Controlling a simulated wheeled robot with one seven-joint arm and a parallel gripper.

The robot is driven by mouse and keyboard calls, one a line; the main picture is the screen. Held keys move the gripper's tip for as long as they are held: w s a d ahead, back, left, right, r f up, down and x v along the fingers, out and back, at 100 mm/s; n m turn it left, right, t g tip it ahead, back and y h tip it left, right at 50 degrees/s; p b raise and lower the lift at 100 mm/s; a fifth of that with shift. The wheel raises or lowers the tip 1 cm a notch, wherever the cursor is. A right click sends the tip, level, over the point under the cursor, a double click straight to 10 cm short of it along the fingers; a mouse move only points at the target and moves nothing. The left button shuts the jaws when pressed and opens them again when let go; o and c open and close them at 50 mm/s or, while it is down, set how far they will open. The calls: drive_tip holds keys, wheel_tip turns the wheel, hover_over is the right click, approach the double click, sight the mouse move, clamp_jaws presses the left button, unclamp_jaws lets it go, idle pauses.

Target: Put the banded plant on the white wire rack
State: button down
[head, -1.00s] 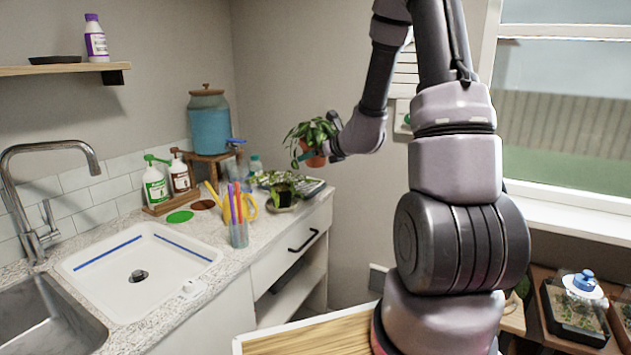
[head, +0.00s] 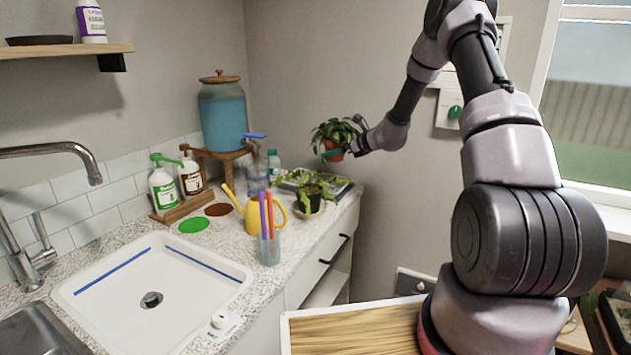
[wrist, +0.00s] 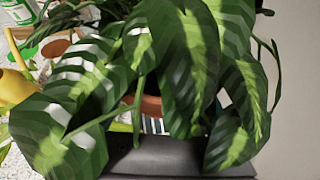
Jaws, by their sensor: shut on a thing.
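The banded plant (head: 337,132) hangs in the air beyond the far end of the counter, in a terracotta pot. My gripper (head: 345,152) is shut on this pot. In the wrist view the plant's striped leaves (wrist: 165,60) fill most of the picture, and only a strip of the pot's rim (wrist: 150,105) shows above my dark gripper (wrist: 180,160). The fingertips are hidden by leaves there. I cannot make out the white wire rack for certain; a small patch of white and dark stripes shows below the pot in the wrist view.
On the counter (head: 330,222) stand a potted plant on a saucer (head: 310,212), a dark tray (head: 332,187), a yellow watering can (head: 252,215), a cup of coloured sticks (head: 268,248) and a blue dispenser (head: 222,115). A wooden surface (head: 355,332) lies in front.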

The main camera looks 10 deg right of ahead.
hover_over(333, 187)
wheel_tip(333, 187, down, 6)
drive_tip(key=shift+w+f, duration=0.15)
drive_tip(key=shift+f, duration=2.25)
drive_tip(key=shift+f, duration=0.1)
unclamp_jaws()
drive_tip(key=shift+f, duration=0.1)
